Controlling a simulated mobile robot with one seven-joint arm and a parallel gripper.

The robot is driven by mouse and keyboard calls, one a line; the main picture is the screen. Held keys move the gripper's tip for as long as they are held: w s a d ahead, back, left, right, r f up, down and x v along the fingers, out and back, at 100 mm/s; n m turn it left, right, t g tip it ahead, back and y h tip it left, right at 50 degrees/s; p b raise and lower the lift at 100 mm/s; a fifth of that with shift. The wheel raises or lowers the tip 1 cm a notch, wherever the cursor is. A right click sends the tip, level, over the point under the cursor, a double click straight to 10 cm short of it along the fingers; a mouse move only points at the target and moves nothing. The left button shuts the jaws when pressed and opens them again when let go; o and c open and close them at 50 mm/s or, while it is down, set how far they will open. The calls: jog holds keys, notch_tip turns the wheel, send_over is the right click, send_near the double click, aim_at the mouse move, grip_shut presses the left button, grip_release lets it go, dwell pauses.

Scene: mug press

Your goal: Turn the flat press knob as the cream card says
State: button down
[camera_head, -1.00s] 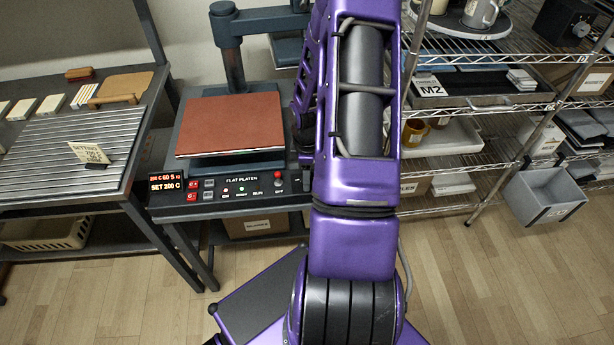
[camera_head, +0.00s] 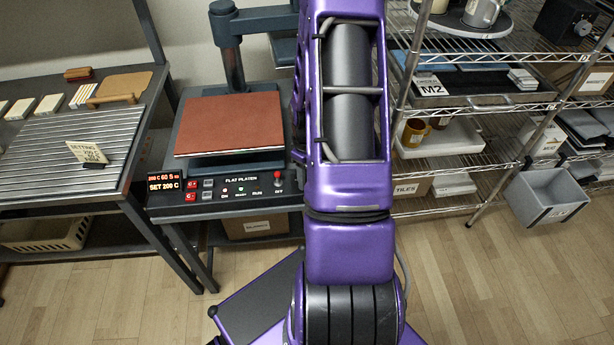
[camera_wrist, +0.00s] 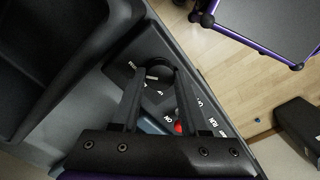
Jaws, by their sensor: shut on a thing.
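The flat press (camera_head: 232,122) stands at centre left in the head view, with a red-brown pad on its bed. Its front panel (camera_head: 225,191) reads "FLAT PLATEN", and its display (camera_head: 164,184) shows "SET 200 C" below a smaller line with 200 C and 60 S. The cream card (camera_head: 86,151) stands on the ribbed bench and reads "SETTING" and 200 C; its last line is unclear. In the wrist view my gripper (camera_wrist: 160,76) is shut on a round black knob (camera_wrist: 158,68) on the panel. My arm hides the gripper and knob in the head view.
A red-topped switch (camera_wrist: 178,128) is close to my fingers, and it also shows in the head view (camera_head: 278,178). A wire shelf (camera_head: 470,100) with mugs and trays stands at the right. A grey bin (camera_head: 547,195) hangs there. The front floor is partly clear.

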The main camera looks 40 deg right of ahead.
dwell(0.4)
jog(key=shift+c, duration=2.1)
grip_release()
jog(key=shift+r, duration=0.1)
notch_tip(320, 180, up, 17)
jog(key=p, duration=0.2)
jog(key=shift+r, duration=0.15)
